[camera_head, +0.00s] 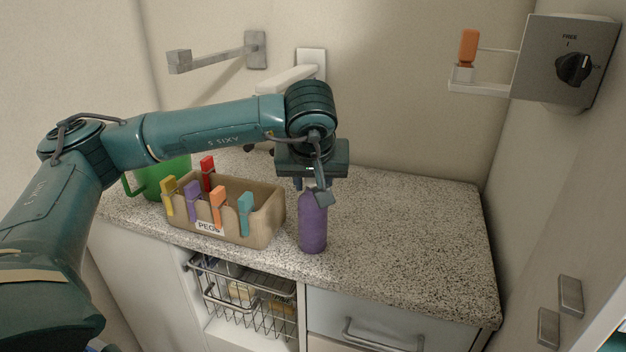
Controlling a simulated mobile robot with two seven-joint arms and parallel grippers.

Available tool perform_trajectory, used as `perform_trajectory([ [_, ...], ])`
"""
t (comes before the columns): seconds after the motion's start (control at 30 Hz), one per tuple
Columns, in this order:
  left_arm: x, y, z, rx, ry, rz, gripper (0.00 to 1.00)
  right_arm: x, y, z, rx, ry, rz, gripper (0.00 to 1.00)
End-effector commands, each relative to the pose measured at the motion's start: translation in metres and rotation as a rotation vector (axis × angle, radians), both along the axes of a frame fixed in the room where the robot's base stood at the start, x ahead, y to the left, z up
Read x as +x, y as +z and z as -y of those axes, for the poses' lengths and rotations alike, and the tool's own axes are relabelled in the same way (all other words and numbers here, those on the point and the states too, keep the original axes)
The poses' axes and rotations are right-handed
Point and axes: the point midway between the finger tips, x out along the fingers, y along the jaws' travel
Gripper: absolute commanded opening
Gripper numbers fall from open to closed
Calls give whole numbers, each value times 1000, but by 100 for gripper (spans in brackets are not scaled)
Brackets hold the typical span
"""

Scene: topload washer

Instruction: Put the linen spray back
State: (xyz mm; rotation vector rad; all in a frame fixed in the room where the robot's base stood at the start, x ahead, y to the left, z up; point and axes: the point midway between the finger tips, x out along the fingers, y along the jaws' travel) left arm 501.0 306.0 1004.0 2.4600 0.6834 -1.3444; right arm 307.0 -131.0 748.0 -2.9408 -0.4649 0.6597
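A purple bottle (313,226), which looks like the linen spray, stands upright near the front edge of the speckled counter (400,240). My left gripper (312,190) points down right over its top, with the fingertips around or just in front of the bottle's upper end. The gripper hides the bottle's cap, and I cannot tell whether the fingers are closed on it. My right gripper is not in view.
A tan box (262,222) labelled PEGS, with several coloured pegs on its rim, stands left of the bottle. A green container (160,176) is behind it. A wire basket (240,292) and drawer (385,322) sit below. The counter's right side is clear.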

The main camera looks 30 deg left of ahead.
Motion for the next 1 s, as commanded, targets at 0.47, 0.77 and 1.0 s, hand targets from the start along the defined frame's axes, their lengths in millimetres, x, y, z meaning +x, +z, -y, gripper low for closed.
perform_trajectory([
  [0.47,-2,8,2,0,-1,3,45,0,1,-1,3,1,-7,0],
  [0.77,-29,59,19,0,-3,5,45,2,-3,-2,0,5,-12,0],
  [1.0,-49,94,31,1,-3,2,45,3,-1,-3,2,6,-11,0],
])
